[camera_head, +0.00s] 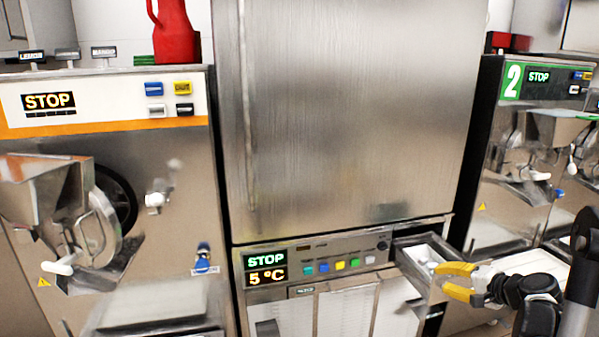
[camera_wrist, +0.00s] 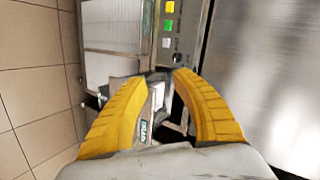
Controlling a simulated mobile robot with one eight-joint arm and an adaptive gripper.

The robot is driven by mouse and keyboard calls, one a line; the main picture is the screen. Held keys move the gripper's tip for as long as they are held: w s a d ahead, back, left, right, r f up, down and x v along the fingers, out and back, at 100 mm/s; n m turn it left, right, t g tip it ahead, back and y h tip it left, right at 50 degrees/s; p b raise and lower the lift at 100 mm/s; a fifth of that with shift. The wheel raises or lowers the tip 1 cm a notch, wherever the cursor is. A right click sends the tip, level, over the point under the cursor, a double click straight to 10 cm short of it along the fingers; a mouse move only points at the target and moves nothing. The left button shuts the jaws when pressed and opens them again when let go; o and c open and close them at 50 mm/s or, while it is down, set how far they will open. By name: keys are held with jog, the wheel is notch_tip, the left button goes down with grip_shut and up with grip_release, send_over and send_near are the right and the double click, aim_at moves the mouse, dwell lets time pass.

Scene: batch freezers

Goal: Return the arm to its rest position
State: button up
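My gripper (camera_head: 442,279) has yellow fingers and is at the lower right of the head view, close to the outer end of a small pulled-out metal drawer (camera_head: 412,262). In the wrist view the two yellow fingertips of my gripper (camera_wrist: 161,77) stand apart. Part of the drawer shows behind and between them, and I see nothing clearly gripped. Whether a finger touches the drawer is not clear. My dark arm reaches in from the right edge.
The tall steel freezer (camera_head: 345,110) fills the middle, with a control panel (camera_head: 315,266) reading STOP and 5 °C. A batch machine (camera_head: 110,180) stands left, another machine (camera_head: 510,205) right. A red jug (camera_head: 175,35) sits on the left machine. Tiled floor (camera_wrist: 35,100) is clear.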

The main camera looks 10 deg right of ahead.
jog(key=s+a+r+n+g, duration=0.1)
jog(key=s+a+r+n, duration=0.15)
jog(key=a, duration=0.45)
jog(key=s+a+r+n+g, duration=0.2)
jog(key=a+r, duration=0.1)
jog(key=a, duration=0.5)
jog(key=s+a+r+n+g, duration=0.1)
jog(key=s+a+r+n, duration=0.15)
jog(key=a, duration=0.45)
jog(key=s+a+n+h, duration=0.1)
jog(key=s+a+n, duration=0.2)
jog(key=s, duration=0.4)
jog(key=s+a+n+h, duration=0.2)
jog(key=s+a, duration=0.4)
jog(key=s, duration=0.2)
jog(key=shift+s+a+n+g, duration=0.3)
jog(key=shift+n, duration=0.1)
